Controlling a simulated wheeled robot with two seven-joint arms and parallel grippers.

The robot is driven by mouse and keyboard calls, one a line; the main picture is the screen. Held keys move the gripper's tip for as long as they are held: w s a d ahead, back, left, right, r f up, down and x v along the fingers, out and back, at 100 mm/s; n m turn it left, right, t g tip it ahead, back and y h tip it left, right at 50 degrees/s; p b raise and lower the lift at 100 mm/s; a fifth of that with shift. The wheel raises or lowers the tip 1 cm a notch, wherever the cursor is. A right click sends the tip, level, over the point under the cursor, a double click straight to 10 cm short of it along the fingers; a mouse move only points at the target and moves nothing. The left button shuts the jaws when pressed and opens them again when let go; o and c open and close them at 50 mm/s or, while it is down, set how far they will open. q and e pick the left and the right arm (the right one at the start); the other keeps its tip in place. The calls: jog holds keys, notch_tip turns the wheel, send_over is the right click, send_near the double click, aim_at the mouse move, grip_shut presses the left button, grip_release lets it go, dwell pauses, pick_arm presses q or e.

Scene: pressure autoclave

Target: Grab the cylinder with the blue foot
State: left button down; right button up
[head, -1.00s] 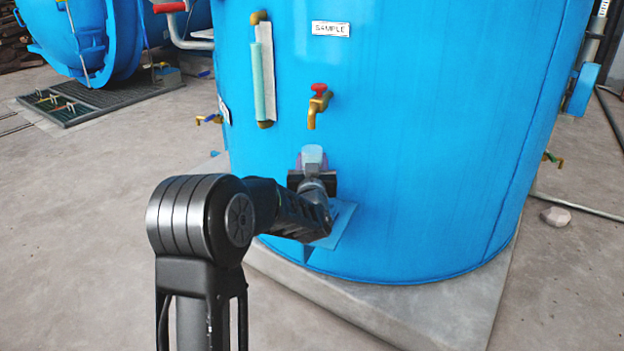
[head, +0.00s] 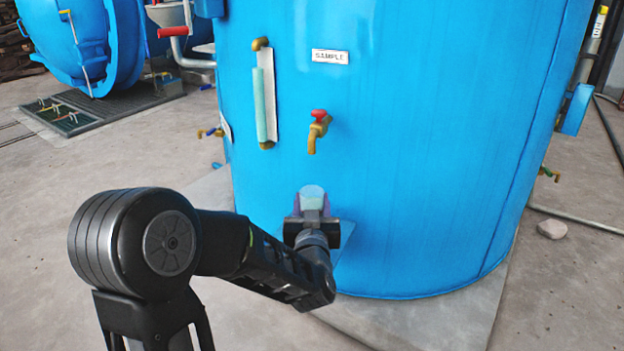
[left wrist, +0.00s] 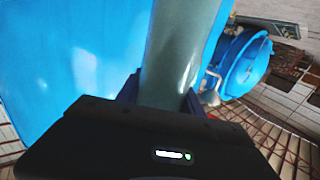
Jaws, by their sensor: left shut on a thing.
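The cylinder (head: 312,191) is a pale, see-through vessel below the brass tap with the red handle (head: 318,130) on the blue tank. My left gripper (head: 312,212) is shut on it, with purple-tinted fingers on both sides. In the left wrist view the cylinder (left wrist: 178,60) rises grey-green and glassy between the fingers (left wrist: 165,95). My right gripper is not in view.
The blue tank (head: 420,150) fills the middle, with a sight gauge (head: 264,95) and a SAMPLE label (head: 330,57). A small blue shelf (head: 350,240) juts out behind my gripper. A stone (head: 552,229) lies on the floor at right.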

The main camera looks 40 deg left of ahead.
pick_arm(q)
jog(key=shift+p+v, duration=0.3)
jog(key=shift+v, duration=2)
